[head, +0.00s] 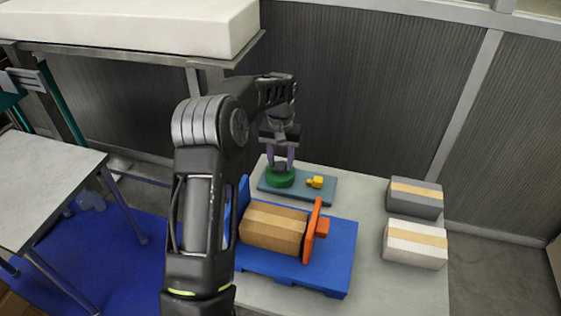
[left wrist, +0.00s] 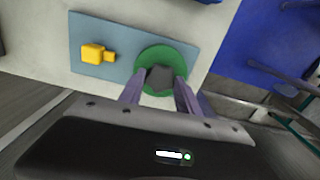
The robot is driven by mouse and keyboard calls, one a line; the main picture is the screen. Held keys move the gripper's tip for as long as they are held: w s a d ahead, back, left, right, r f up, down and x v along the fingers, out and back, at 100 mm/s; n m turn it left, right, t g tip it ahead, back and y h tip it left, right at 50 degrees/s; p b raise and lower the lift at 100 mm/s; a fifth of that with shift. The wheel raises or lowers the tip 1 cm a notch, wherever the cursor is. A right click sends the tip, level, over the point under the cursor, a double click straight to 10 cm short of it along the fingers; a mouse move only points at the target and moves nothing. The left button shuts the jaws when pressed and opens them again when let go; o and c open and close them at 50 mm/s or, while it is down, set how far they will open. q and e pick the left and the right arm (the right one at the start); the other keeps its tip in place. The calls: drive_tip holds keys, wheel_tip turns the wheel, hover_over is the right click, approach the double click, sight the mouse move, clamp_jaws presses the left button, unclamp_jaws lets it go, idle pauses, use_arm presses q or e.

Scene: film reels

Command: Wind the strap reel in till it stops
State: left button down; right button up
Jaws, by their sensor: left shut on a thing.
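A green round reel (head: 280,179) sits on a blue-grey base plate (head: 328,196) at the back of the light table. In the left wrist view the green reel (left wrist: 181,59) has a dark knob (left wrist: 160,80) at its centre. My left gripper (head: 283,163) points down over the reel, and its purple fingers are shut on the knob; it also shows in the left wrist view (left wrist: 160,92). A yellow piece (head: 315,182) sits beside the reel on the same plate. No strap can be made out. My right gripper is not in view.
In front of the plate, a blue pallet (head: 335,270) holds a brown box (head: 272,228) between a blue upright and an orange plate (head: 311,232). A grey box (head: 414,198) and a white box (head: 414,244) stand at the right. The table front right is clear.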

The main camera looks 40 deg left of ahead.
sight(281, 165)
use_arm(q)
drive_tip(key=m, duration=0.3)
drive_tip(key=shift+m, duration=2.1)
drive_tip(key=c, duration=0.8)
unclamp_jaws()
drive_tip(key=shift+c, duration=0.2)
drive_tip(key=shift+r+b, duration=0.6)
drive_tip(key=shift+r, duration=3.25)
